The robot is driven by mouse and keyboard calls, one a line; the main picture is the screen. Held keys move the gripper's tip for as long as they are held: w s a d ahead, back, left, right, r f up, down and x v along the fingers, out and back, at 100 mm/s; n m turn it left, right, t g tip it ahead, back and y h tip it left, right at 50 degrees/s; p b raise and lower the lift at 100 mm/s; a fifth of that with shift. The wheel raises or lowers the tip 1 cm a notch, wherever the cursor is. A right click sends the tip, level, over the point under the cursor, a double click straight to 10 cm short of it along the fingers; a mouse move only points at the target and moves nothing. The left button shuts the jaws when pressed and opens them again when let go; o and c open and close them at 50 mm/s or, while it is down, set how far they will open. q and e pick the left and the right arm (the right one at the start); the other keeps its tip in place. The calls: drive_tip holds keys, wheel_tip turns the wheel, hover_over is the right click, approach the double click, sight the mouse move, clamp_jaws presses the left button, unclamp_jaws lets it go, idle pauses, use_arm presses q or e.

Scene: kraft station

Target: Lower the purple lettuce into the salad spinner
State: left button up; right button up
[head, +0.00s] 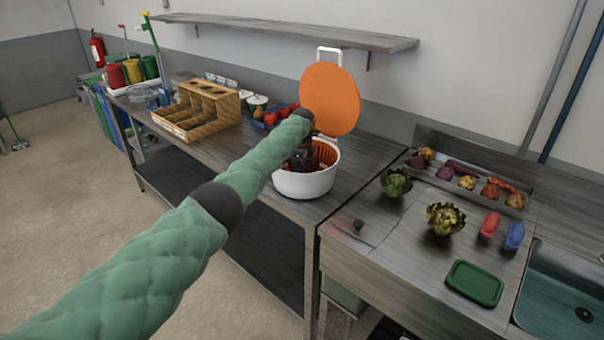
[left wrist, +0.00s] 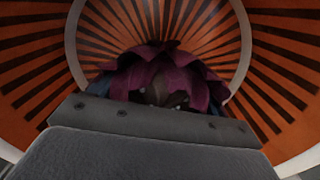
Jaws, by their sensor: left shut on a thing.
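The salad spinner (head: 305,184) is a white bowl with an orange slotted basket inside. It stands on the steel counter with its orange lid (head: 330,98) raised behind it. My left gripper (head: 303,160) reaches into the spinner's mouth, partly hidden by my arm. It is shut on the purple lettuce (left wrist: 165,75), which shows dark purple leaves in the left wrist view. In that view the orange slotted basket (left wrist: 50,50) surrounds the lettuce. Whether the lettuce touches the basket floor cannot be told. My right gripper is not in view.
A wooden box organiser (head: 205,105) and red tomatoes (head: 285,112) stand left of the spinner. To the right are green lettuces (head: 445,217), a tray of vegetables (head: 470,180), a green lid (head: 474,283) and a sink (head: 575,295). A shelf (head: 300,30) hangs above.

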use_arm(q)
drive_tip(key=shift+f+b, duration=0.3)
drive_tip(key=shift+f, duration=0.2)
idle(0.4)
drive_tip(key=o, duration=1.1)
drive_tip(key=shift+r, duration=0.15)
